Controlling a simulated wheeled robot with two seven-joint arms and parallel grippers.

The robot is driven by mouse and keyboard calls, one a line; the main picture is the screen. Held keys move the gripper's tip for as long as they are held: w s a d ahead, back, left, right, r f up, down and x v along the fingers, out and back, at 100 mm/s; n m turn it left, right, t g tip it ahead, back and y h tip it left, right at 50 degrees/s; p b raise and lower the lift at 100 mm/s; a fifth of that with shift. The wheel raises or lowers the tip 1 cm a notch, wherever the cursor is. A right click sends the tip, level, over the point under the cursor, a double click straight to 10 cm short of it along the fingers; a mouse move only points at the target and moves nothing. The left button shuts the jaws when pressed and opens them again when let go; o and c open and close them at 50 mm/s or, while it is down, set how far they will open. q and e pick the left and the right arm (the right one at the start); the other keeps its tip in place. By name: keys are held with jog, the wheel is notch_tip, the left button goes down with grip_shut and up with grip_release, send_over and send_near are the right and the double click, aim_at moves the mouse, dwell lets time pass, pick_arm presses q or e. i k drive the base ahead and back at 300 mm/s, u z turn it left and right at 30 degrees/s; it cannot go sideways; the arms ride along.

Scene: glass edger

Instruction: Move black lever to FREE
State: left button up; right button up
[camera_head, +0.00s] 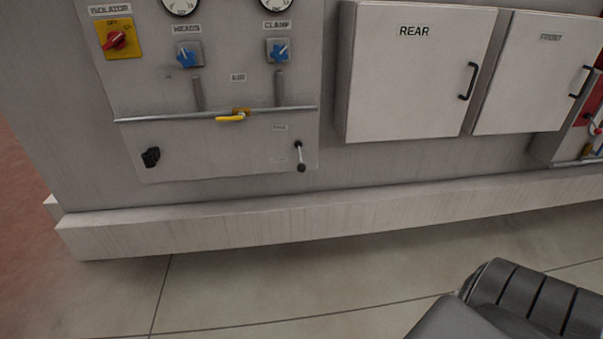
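The black lever (300,157) is on the lower right of the grey control panel (215,160). It has a thin light shaft, a dark pivot at the top and a black knob at the bottom. It hangs almost straight down. A small label (279,127) sits up and left of the pivot, and a fainter label (278,160) sits left of the knob. Both are too small to read surely. Nothing touches the lever. Neither of my grippers is in view.
Above the lever run a horizontal pipe and a yellow handle (231,117). A black knob (151,157) is at lower left, with blue knobs and a red isolator switch (116,40) higher. A white REAR door (415,75) stands right. A pale plinth (250,220) juts out below.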

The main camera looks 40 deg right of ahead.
aim_at(302, 168)
jog(key=z, duration=0.45)
jog(key=i, duration=1.1)
jog(key=u, duration=0.1)
